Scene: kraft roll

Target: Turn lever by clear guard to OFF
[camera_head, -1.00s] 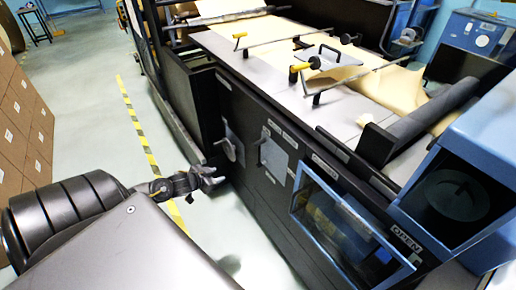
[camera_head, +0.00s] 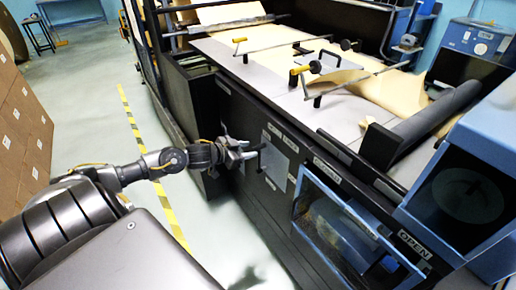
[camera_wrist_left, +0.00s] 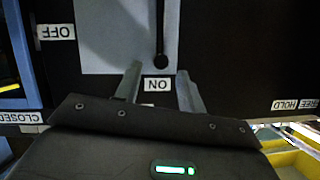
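The lever (camera_wrist_left: 160,30) is a thin dark bar with a round knob, in front of a light grey plate (camera_wrist_left: 105,35). In the left wrist view, the lever's knob points at the ON label (camera_wrist_left: 158,85); the OFF label (camera_wrist_left: 56,32) is at the left. My left gripper (camera_wrist_left: 160,70) is open, its fingers either side of the knob's line; contact cannot be told. In the head view, my left gripper (camera_head: 246,152) is at the plate (camera_head: 273,165) on the dark machine front. The clear guard (camera_head: 345,225), blue-framed, is to the right. My right gripper is not in view.
HOLD and FREE labels (camera_wrist_left: 295,104) are at the right in the left wrist view. The machine's top (camera_head: 240,65) carries rods and brown paper. Cartons (camera_head: 20,120) stand at the left. The floor (camera_head: 90,110) between is clear.

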